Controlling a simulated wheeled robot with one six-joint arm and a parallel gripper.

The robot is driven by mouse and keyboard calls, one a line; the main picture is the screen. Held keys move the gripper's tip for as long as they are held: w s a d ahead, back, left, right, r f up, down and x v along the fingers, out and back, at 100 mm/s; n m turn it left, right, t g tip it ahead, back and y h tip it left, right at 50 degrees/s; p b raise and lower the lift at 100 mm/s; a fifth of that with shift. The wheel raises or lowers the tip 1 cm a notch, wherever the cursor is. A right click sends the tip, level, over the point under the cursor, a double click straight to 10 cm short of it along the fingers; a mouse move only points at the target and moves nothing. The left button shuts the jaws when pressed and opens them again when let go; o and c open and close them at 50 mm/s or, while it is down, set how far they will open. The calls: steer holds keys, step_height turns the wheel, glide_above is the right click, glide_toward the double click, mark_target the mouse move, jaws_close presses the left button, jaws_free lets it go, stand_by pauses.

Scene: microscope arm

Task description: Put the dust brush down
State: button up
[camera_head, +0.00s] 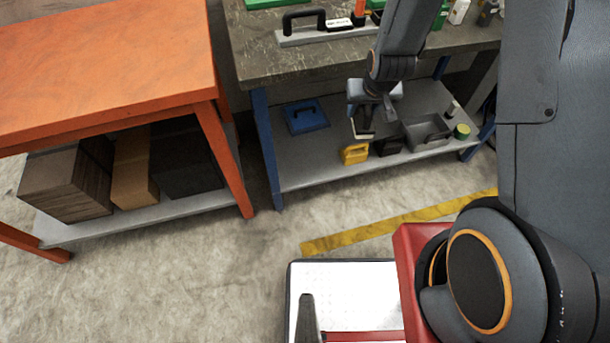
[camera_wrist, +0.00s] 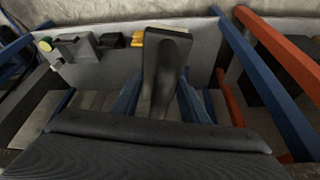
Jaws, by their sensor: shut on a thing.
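The dust brush (camera_head: 363,128) hangs below my gripper (camera_head: 366,108) in the head view, in front of the workbench and over its lower shelf (camera_head: 320,160). In the wrist view the brush (camera_wrist: 166,62) is a dark grey body with a pale far end, standing between the blue fingers of my gripper (camera_wrist: 160,100). The gripper is shut on it. The brush appears apart from the shelf, but the gap under it is hard to judge. My gripper hides part of its upper end.
On the shelf are a blue case (camera_head: 305,116), a yellow item (camera_head: 355,154), a dark item (camera_head: 389,146), a grey bin (camera_head: 426,133) and a green-yellow roll (camera_head: 462,131). Bare shelf lies left of the yellow item. The grey bench top (camera_head: 262,62) overhangs. An orange table (camera_head: 105,60) stands left.

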steer(key=w+a+f+b, duration=0.5)
steer(key=f+b, duration=0.9)
steer(key=w+a+f+n+b, duration=0.1)
steer(key=w+a+f+b, duration=0.3)
steer(key=f+b, duration=1.1)
steer(key=w+a+f+n+y+b, duration=0.1)
steer(key=w+a+f+b, duration=0.4)
steer(key=f+b, duration=0.9)
steer(key=shift+w+a+f+b, duration=0.2)
steer(key=shift+a+b, duration=0.15)
steer(key=shift+a, duration=0.25)
steer(key=shift+w+a+f+b, duration=0.15)
steer(key=shift+a+b, duration=0.15)
steer(key=shift+a, duration=0.3)
steer(key=shift+s+f+b, duration=0.1)
steer(key=shift+f+b, duration=1.45)
steer(key=shift+f, duration=0.7)
steer(key=shift+f, duration=0.15)
steer(key=o, duration=1.3)
